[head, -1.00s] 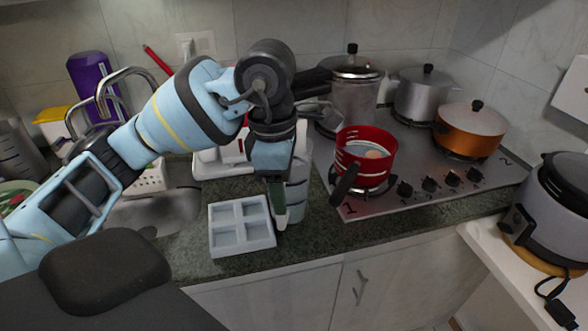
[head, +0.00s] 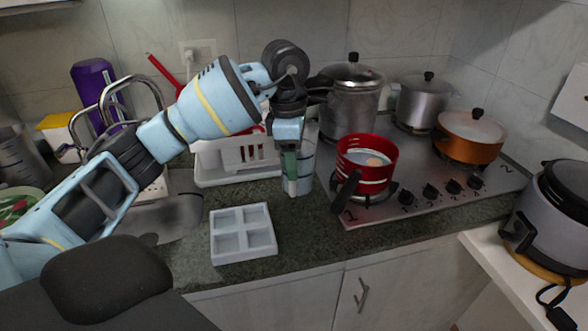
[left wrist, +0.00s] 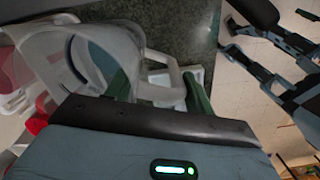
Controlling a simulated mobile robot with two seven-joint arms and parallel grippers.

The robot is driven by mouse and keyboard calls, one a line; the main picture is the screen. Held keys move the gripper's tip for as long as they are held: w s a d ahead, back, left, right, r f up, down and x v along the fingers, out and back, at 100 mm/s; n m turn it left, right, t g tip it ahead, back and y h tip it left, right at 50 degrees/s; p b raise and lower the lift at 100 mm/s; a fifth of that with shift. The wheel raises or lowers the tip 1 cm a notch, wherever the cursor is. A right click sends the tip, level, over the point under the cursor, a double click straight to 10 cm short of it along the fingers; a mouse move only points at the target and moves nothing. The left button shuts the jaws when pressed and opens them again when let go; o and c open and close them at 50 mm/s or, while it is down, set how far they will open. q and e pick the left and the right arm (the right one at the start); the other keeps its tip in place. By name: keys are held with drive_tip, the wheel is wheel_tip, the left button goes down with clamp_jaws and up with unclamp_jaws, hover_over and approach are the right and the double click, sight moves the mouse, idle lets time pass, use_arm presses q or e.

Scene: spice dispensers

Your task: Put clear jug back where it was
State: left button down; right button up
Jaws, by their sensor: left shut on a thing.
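The clear jug (head: 305,170) is upright at the back of the counter, left of the stove, partly hidden behind my left gripper (head: 290,172). In the left wrist view, the jug (left wrist: 62,50) fills the upper left and its handle (left wrist: 165,85) lies between the green fingers of my left gripper (left wrist: 158,92). The gripper is shut on the handle. I cannot tell whether the jug's base touches the counter. Dark and blue-grey parts of my own body show at the right of the wrist view; my right gripper cannot be made out clearly.
A grey four-part tray (head: 243,253) lies in front of the jug. A white rack (head: 240,180) stands to its left. A red pan (head: 366,185) with a dark handle sits on the stove (head: 400,212) to the right, near a tall pot (head: 348,105). The counter right of the tray is clear.

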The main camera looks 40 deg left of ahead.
use_arm(q)
drive_tip(key=shift+w+a+f, duration=0.1)
drive_tip(key=shift+w+f, duration=0.05)
drive_tip(key=shift+f, duration=0.7)
drive_tip(key=shift+w+a+f, duration=0.1)
drive_tip(key=shift+w+f, duration=0.05)
drive_tip(key=shift+f, duration=0.8)
drive_tip(key=shift+f, duration=0.15)
drive_tip(key=c, duration=0.6)
unclamp_jaws()
drive_tip(key=shift+o, duration=0.2)
wheel_tip(320, 180, up, 12)
drive_tip(key=p, duration=0.1)
drive_tip(key=shift+s+a+r, duration=0.2)
drive_tip(key=shift+s+a, duration=0.1)
drive_tip(key=shift+a, duration=0.05)
